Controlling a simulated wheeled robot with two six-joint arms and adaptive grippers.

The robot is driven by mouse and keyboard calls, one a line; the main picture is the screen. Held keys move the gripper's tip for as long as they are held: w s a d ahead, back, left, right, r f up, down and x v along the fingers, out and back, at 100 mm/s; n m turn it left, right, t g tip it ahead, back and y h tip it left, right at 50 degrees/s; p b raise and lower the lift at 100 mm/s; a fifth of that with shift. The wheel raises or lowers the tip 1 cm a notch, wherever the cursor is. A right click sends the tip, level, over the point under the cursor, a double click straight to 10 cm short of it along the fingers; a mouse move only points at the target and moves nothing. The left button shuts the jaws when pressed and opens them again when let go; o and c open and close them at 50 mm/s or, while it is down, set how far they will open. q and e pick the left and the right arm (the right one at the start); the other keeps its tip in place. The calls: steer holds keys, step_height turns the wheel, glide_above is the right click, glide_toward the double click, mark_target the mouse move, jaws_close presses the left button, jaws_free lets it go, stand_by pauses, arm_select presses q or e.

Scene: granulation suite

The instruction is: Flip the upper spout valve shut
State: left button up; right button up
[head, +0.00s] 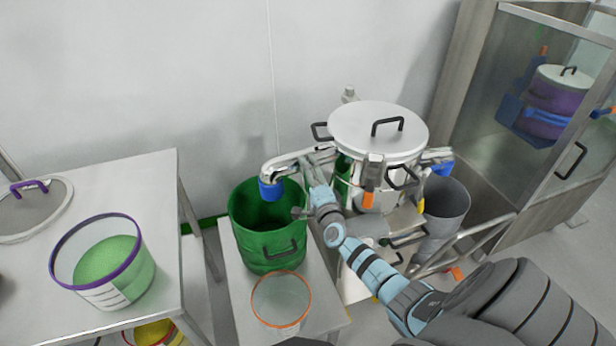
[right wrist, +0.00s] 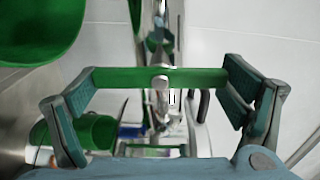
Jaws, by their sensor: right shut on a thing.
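The sifter (head: 372,150) is a steel vessel with a round white lid. Its upper spout (head: 292,158) reaches left and ends in a blue mouth (head: 270,190) over a green bucket (head: 265,228). My right gripper (head: 318,178) is at the spout, close to the vessel wall. In the right wrist view, a green valve handle (right wrist: 205,78) runs crosswise between the two fingertips of my right gripper (right wrist: 160,85), which is shut on its ends. A pale pivot sits at the handle's middle. My gripper partly hides the valve in the head view. My left gripper is not in view.
An orange-rimmed container (head: 281,300) stands before the green bucket on a low stand. A table (head: 150,180) at left holds a purple-rimmed bucket (head: 105,262). A grey bin (head: 446,205) and a glazed cabinet (head: 530,110) stand at right.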

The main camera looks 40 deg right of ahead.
steer(key=shift+m, duration=0.4)
steer(key=o, duration=0.9)
steer(key=v, duration=1.2)
steer(key=shift+a, duration=0.1)
